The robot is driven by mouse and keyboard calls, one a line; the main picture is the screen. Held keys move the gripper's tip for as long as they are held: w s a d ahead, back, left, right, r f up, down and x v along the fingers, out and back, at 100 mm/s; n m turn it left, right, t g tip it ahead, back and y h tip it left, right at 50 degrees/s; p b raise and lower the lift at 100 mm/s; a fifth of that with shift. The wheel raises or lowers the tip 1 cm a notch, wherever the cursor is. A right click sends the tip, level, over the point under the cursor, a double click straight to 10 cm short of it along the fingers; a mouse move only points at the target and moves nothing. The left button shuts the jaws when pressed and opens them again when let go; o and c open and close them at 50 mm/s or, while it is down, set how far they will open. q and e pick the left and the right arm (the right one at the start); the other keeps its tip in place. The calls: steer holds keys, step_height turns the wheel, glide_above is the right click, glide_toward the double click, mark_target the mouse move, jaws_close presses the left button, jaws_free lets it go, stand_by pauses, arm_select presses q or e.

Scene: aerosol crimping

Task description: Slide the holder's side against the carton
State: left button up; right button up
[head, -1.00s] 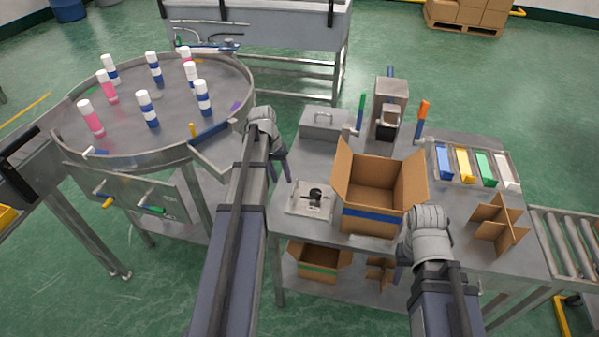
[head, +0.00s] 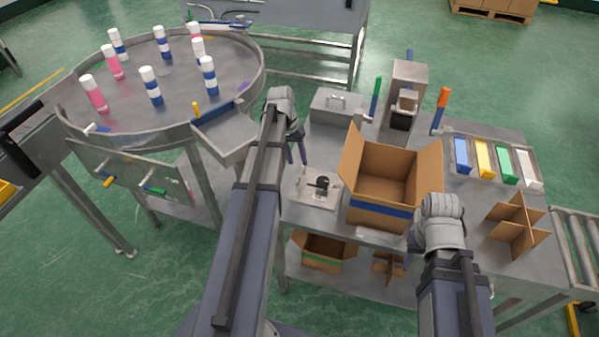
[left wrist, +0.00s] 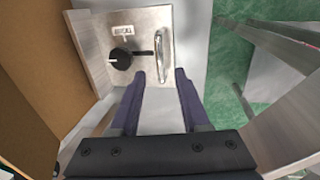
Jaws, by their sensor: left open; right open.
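The holder (head: 314,188) is a low metal block with a black knob, standing on the table left of the carton. The open carton (head: 379,207) is brown with a blue stripe. A narrow gap seems to part them in the head view. In the left wrist view the holder (left wrist: 125,45) shows a label, the knob and a metal handle; the carton (left wrist: 30,75) is at the left. My left gripper (head: 298,160) is open near the holder's handle; its fingertips (left wrist: 160,75) lie either side of the handle's near end. My right gripper (head: 408,260) is at the carton's front right, fingers mostly hidden.
A metal box (head: 336,106) and a press (head: 404,95) stand behind the carton. A cardboard divider (head: 517,222) and coloured blocks (head: 483,158) are on the right. A round table (head: 190,90) with several cans is at the left.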

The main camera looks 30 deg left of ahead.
mark_target(301, 172)
arm_select(q)
steer(key=f+b, duration=0.2)
steer(key=f, duration=0.1)
steer(key=d+f+b, duration=0.1)
steer(key=shift+w+f+b, duration=0.1)
steer(key=shift+f+b, duration=0.3)
jaws_close()
stand_by(1.1)
